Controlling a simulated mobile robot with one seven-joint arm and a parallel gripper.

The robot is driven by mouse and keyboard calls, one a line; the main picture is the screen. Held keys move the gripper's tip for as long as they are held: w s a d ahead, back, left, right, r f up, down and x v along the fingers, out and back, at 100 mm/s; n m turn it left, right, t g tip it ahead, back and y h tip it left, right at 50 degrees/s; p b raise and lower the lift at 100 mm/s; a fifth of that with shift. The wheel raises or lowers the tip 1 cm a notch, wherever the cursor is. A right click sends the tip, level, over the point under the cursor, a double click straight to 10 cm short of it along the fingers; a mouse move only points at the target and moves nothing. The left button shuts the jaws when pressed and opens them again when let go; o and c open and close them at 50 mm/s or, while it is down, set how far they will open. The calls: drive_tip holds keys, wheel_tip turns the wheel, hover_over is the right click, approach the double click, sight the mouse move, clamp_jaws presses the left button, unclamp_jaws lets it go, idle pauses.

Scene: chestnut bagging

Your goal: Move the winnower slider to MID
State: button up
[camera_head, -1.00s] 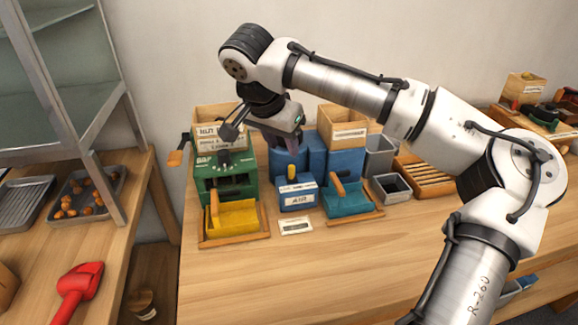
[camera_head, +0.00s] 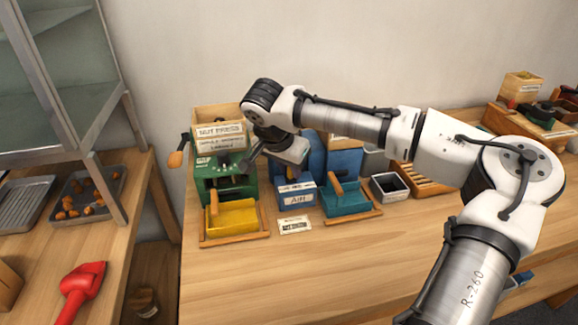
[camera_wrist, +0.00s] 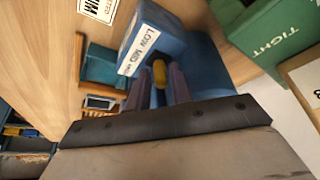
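The winnower is a blue unit; its front box, marked AIR (camera_head: 297,196), stands mid-bench in the head view. In the wrist view its label (camera_wrist: 139,50) reads LOW, MID and a further part that is cut off or hidden.
A green nut press (camera_head: 225,185) with a yellow tray (camera_head: 232,216) stands close on the left. A teal tray (camera_head: 347,199) sits to the right of the box. A small label card (camera_head: 295,226) lies in front. The front of the bench is clear.

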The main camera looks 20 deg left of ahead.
clamp_jaws()
drive_tip(key=shift+d, duration=0.1)
drive_tip(key=shift+w+d, duration=0.25)
drive_tip(key=shift+d, duration=0.05)
drive_tip(key=shift+o, duration=1.9)
unclamp_jaws()
